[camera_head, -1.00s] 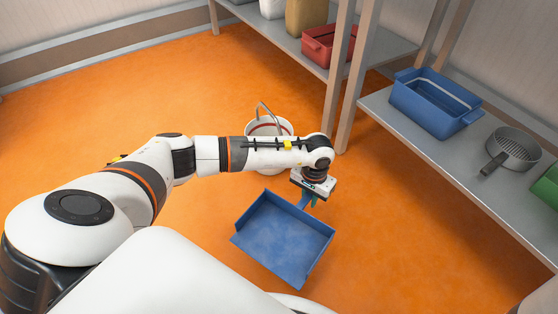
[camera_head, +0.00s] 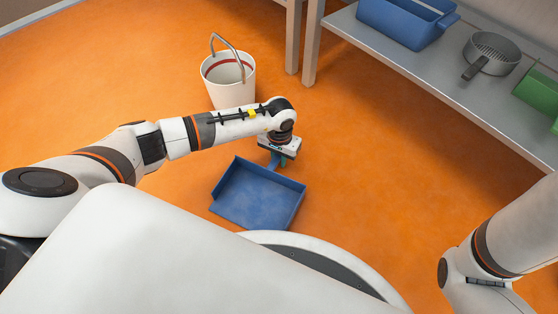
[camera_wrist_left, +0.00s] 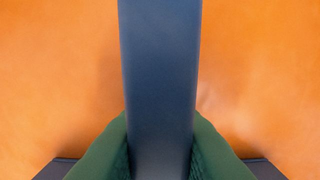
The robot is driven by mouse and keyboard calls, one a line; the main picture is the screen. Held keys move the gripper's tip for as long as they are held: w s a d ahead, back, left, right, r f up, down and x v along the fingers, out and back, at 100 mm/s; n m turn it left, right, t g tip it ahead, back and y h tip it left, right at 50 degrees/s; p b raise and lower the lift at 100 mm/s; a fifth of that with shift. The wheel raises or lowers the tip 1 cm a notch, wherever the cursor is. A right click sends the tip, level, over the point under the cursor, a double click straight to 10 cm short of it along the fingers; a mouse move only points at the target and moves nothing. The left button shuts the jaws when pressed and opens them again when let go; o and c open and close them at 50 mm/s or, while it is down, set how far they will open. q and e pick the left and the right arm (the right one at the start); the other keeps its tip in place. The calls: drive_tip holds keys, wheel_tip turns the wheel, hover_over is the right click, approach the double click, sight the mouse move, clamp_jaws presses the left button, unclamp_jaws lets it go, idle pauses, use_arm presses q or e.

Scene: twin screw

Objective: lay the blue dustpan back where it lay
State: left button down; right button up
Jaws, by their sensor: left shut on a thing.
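The blue dustpan (camera_head: 258,196) is in the head view, just in front of my base, with its open tray facing up. My left gripper (camera_head: 279,160) is shut on its handle at the far side of the tray. In the left wrist view the blue handle (camera_wrist_left: 160,80) runs upright between the green finger pads (camera_wrist_left: 160,150), with orange floor behind. I cannot tell whether the tray touches the floor. My right arm shows at the lower right, but its gripper is out of view.
A white bucket (camera_head: 229,82) with a raised handle stands on the floor beyond my left arm. A grey shelf (camera_head: 420,75) at the right holds a blue bin (camera_head: 405,22), a grey strainer (camera_head: 492,55) and a green container (camera_head: 540,92). The orange floor (camera_head: 390,170) right of the dustpan is clear.

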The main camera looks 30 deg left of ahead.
use_arm(q)
drive_tip(key=shift+r, duration=0.1)
drive_tip(key=c, duration=1.7)
unclamp_jaws()
drive_tip(key=shift+f, duration=0.2)
drive_tip(key=shift+c, duration=0.2)
drive_tip(key=o, duration=0.5)
drive_tip(key=shift+c, duration=0.2)
drive_tip(key=shift+r, duration=0.15)
wheel_tip(320, 180, up, 12)
drive_tip(key=p, duration=0.9)
drive_tip(key=shift+r, duration=0.1)
drive_tip(key=shift+w+d, duration=0.1)
drive_tip(key=shift+d, duration=0.05)
